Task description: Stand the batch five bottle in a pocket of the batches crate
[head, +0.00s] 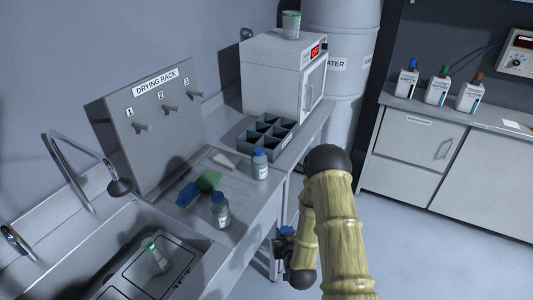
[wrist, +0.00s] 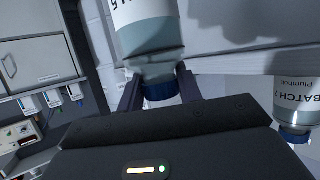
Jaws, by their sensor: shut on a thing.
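My gripper (wrist: 160,84) is shut on the neck of a bottle (wrist: 148,32) just by its blue cap. Its white label shows a 5. The wrist view is upside down, so the bottle looks close to upright. In the head view my gripper (head: 284,243) is low beside the counter's front edge, and the held bottle is mostly hidden by my arm. The dark crate (head: 245,141) stands on the counter in front of the white oven, up and left of my gripper. Its visible pockets look empty.
A blue-capped bottle (head: 260,166) stands close to the crate's near side, and another (head: 220,211) stands nearer the sink. A bottle labelled batch 7 (wrist: 295,105) shows in the wrist view.

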